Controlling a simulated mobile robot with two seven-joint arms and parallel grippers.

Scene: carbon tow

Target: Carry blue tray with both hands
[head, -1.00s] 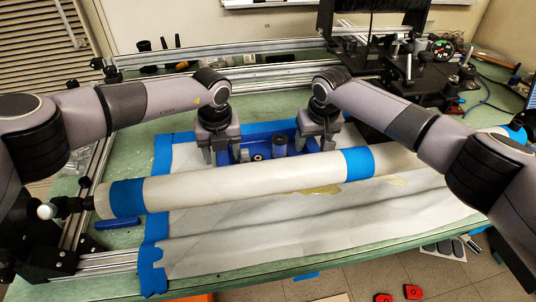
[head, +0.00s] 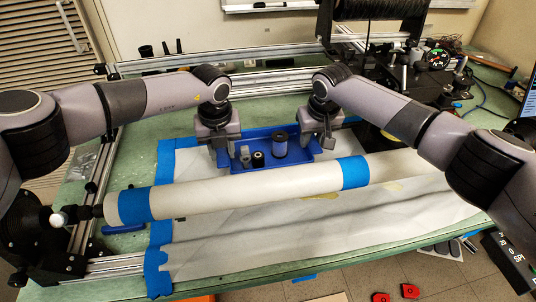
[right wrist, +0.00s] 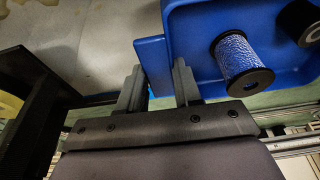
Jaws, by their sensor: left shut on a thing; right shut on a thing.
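The blue tray (head: 300,155) is in the middle of the head view, behind the long white roll. My left gripper (head: 221,155) is shut on the tray's left end, and my right gripper (head: 322,142) is shut on its right end. The right wrist view shows the right jaws (right wrist: 158,85) on either side of the tray's blue end tab (right wrist: 152,62). A blue-grey spool (head: 279,146) stands in the tray. A small black spool (head: 258,160) and a small grey piece (head: 245,155) are left of it. The tray looks about level.
The white roll (head: 245,194) with blue tape bands lies across the front, close to the tray. A white sheet (head: 300,235) edged in blue tape covers the green bench (head: 140,140). Aluminium rails (head: 270,82) run behind. Black equipment (head: 400,85) stands at the back right.

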